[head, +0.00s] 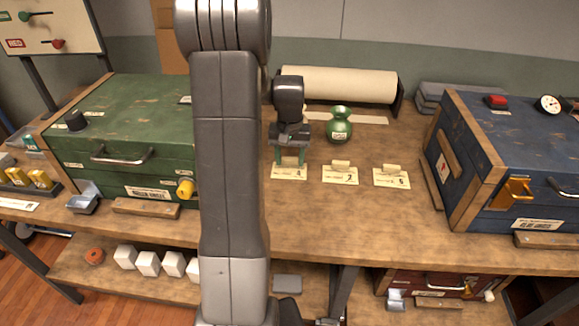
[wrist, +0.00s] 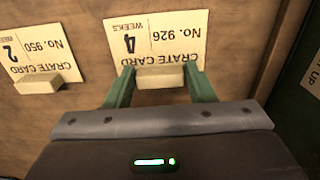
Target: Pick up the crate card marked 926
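The crate card marked 926 (wrist: 158,35) lies flat on the wooden bench and reads upside down in the wrist view, with a large 4 and "weeks". In the head view it is the leftmost of three cards (head: 289,175). A pale wooden block (wrist: 160,78) sits on its edge. My gripper (wrist: 160,73) is down at this block, one green finger on each side of it. The fingers look open, with at most a narrow gap to the block. In the head view my gripper (head: 290,158) is over the card's back edge.
A card marked 950 (wrist: 40,47), with its own block, lies left in the wrist view. The head view shows a third card (head: 391,178), a green vase (head: 339,127), a green chest (head: 120,125) at left and a blue chest (head: 535,140) at right.

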